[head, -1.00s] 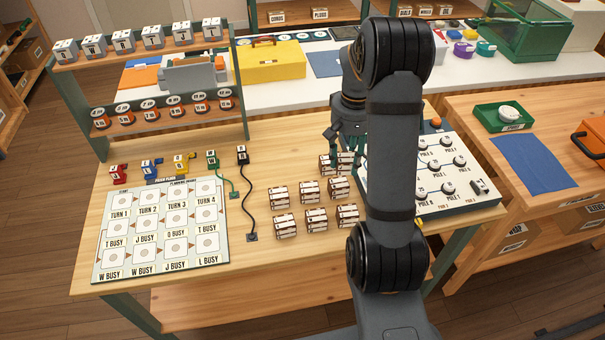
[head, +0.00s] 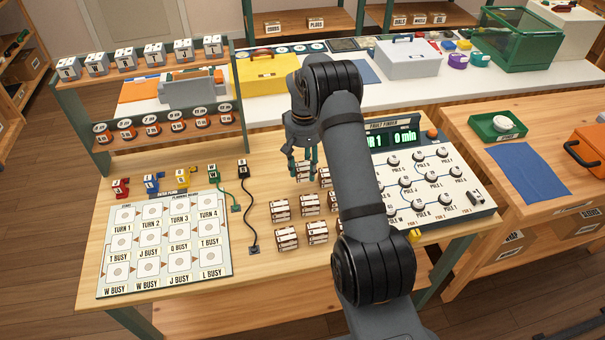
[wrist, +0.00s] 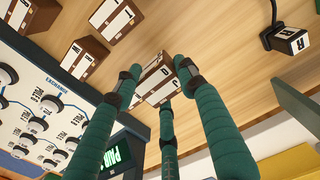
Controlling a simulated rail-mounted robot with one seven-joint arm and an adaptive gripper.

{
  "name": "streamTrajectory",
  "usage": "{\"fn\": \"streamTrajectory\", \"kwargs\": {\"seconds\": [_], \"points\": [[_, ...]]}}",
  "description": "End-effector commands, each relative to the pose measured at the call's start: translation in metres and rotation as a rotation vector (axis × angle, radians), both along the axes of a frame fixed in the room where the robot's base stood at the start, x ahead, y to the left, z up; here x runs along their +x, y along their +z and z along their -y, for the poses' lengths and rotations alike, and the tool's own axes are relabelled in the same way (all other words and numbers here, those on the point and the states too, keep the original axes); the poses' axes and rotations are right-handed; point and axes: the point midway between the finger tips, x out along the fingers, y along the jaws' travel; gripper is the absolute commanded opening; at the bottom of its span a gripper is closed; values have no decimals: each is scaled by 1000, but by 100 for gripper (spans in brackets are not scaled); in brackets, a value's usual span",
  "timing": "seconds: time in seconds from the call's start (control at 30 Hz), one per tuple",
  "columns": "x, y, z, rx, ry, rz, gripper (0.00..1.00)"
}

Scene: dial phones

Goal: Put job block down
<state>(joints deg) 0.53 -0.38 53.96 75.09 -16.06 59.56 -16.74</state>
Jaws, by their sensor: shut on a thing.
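My gripper (head: 303,160) has green fingers and is shut on a brown-and-white block (head: 304,174) behind the other blocks on the wooden table. In the wrist view the held block (wrist: 157,80) sits between the fingertips of my gripper (wrist: 157,76). Its lettering is too small and partly covered to read. I cannot tell whether it touches the table. Several similar blocks stand in front, such as one at the left of the back row (head: 281,210) and one in the front row (head: 287,238). My arm hides some blocks on the right.
The fault finder panel (head: 436,172) with knobs and a green display stands right of the blocks. A white card of labelled squares (head: 160,245) lies at left. A black plug (head: 243,170) with a cord stands left of my gripper. Bare table (head: 265,165) lies between.

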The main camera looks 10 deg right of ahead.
Motion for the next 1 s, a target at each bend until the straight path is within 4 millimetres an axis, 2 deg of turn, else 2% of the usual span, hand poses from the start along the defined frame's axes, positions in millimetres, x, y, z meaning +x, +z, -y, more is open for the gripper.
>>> {"fn": "streamTrajectory", "kwargs": {"seconds": [0.13,0.4,0.8,0.83,1.0], "points": [[2,-7,-4,0,-2,-2,13],[2,-41,-4,0,-2,-1,13],[2,-48,-4,0,-1,1,13],[2,-48,-4,0,-1,1,41],[2,-46,-4,0,-1,0,51]]}}
